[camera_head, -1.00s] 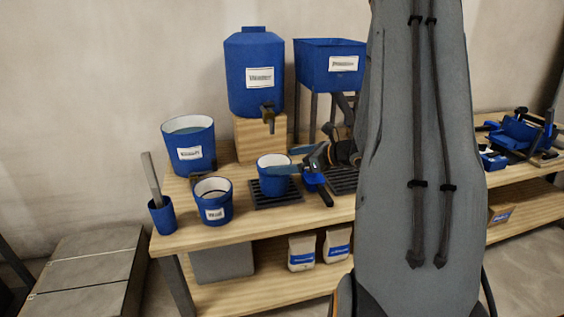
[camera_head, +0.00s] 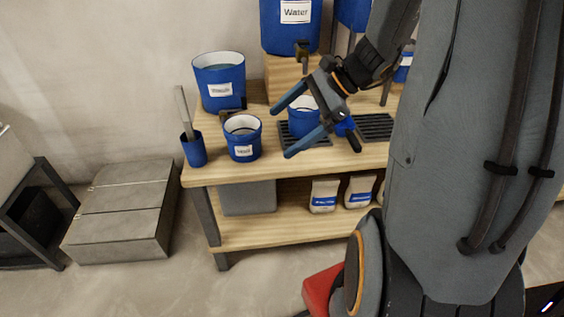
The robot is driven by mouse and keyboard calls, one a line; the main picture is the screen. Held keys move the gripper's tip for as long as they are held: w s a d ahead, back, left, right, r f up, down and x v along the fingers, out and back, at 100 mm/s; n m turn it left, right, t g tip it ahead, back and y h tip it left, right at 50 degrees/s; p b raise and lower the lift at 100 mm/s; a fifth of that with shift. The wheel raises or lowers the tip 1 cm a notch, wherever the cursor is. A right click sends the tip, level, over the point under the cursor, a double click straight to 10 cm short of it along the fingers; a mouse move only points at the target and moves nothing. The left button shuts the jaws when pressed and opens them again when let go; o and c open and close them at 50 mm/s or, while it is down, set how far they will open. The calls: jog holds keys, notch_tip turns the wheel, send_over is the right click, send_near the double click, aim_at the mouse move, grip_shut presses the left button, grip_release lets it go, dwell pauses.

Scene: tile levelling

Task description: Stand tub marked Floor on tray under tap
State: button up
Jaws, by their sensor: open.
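A blue tub (camera_head: 301,120) with a white inside stands upright on a black slatted tray (camera_head: 286,136), below and in front of the tap (camera_head: 302,49) of the blue tank marked Water (camera_head: 291,27). No label shows on this tub, so I cannot tell whether it is the one marked Floor. My gripper (camera_head: 282,133) is open, its two blue fingers spread and pointing left. The fingers overlap the tub in the picture and hide part of it. I cannot tell whether they touch it. Another blue tub (camera_head: 242,141), its label apparently Wall, stands to the left.
A larger blue bucket (camera_head: 219,78) stands behind at the left. A small blue cup (camera_head: 193,151) holds a grey tool. A second black slatted tray (camera_head: 373,129) is to the right, partly behind my arm. Bags (camera_head: 324,196) and a grey box (camera_head: 249,198) sit on the lower shelf.

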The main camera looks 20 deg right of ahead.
jog(key=s+a+n+g+h, duration=0.2)
jog(key=s+a+n+h, duration=0.2)
jog(key=s+n, duration=0.3)
jog(key=s+a+r+n+g+h, duration=0.1)
jog(key=s+a+n+h, duration=0.3)
jog(key=s+n, duration=0.3)
jog(key=a+n, duration=0.1)
jog(key=n, duration=0.4)
jog(key=shift+s+r+g, duration=0.2)
jog(key=shift+s+g, duration=0.2)
jog(key=shift+a, duration=0.1)
